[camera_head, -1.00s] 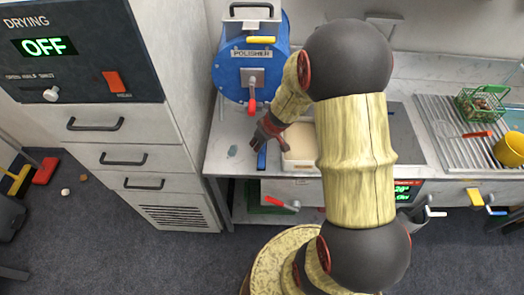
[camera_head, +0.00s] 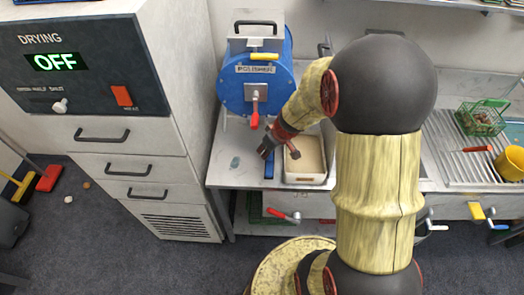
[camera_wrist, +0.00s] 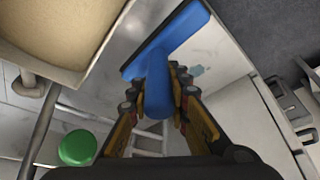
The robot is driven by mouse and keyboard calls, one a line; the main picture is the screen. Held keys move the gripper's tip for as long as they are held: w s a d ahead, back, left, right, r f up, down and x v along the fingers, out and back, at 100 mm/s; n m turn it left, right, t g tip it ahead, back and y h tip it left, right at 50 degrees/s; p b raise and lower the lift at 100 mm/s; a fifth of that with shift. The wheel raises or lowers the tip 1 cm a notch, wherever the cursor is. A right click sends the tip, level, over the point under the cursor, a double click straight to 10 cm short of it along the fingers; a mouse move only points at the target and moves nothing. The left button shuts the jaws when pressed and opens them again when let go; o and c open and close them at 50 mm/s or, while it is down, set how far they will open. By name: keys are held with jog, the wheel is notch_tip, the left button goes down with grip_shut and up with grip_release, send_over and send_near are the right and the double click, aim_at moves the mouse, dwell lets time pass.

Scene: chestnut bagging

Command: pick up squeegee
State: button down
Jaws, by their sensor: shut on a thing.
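The blue squeegee (camera_wrist: 167,42) is in the wrist view, its wide head beyond my fingertips and its handle running back between them. My gripper (camera_wrist: 157,92) is shut on the handle. In the head view the squeegee (camera_head: 269,169) shows as a narrow blue strip at the counter's left part, just below my gripper (camera_head: 267,149). I cannot tell whether the squeegee touches the counter. My gripper partly hides its upper end in the head view.
A pale bin (camera_head: 305,178) of tan material stands close right of the squeegee. The blue polisher (camera_head: 283,97) is behind. The grey drying cabinet (camera_head: 165,170) stands to the left, across a narrow gap. A drainer (camera_head: 455,155) with a green basket (camera_head: 482,119) and yellow cup (camera_head: 510,163) is at right.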

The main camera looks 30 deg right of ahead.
jog(key=s+d+r, duration=0.2)
jog(key=s+r, duration=0.4)
jog(key=s, duration=0.5)
jog(key=shift+r, duration=0.25)
jog(key=c, duration=2.2)
grip_release()
jog(key=shift+c, duration=0.2)
grip_shut()
